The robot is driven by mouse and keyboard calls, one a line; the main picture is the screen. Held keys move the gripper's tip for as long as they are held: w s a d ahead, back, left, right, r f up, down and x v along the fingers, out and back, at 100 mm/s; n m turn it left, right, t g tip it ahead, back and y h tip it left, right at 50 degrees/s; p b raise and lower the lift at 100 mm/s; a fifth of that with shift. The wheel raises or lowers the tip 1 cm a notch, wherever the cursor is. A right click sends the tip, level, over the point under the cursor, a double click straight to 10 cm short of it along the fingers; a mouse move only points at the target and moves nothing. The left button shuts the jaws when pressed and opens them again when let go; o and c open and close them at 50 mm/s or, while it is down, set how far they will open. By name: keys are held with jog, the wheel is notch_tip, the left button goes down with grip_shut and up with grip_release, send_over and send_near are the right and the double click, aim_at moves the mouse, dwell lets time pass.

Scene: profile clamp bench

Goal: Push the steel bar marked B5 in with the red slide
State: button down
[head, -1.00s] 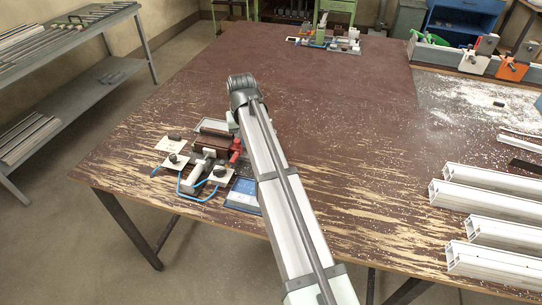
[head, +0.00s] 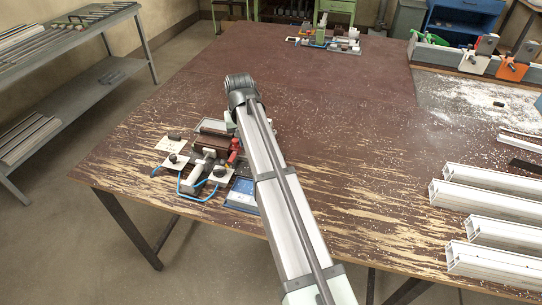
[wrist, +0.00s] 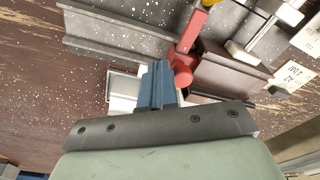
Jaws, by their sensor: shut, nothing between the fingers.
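The red slide (wrist: 187,62) shows in the wrist view as a red block with a rounded end, beside a grey metal profile. In the head view the red part (head: 233,152) sits at the right of the clamp fixture. My gripper (wrist: 157,72) has blue fingers shut together with nothing between them. In the wrist view its tips are just left of the red slide's rounded end; I cannot tell whether they touch. In the head view my arm hides the gripper. I cannot read a B5 mark, so I cannot tell which bar is B5.
The clamp fixture (head: 190,187) has white plates, black knobs and a blue tube. White marked plates (wrist: 306,38) show at the wrist view's right. White profiles (head: 490,205) lie on the table's right.

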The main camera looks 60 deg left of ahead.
jog(key=shift+r, duration=0.15)
dwell(0.5)
notch_tip(320, 180, up, 7)
jog(key=shift+w+d, duration=0.35)
jog(key=shift+d, duration=0.05)
dwell(0.5)
dwell(0.5)
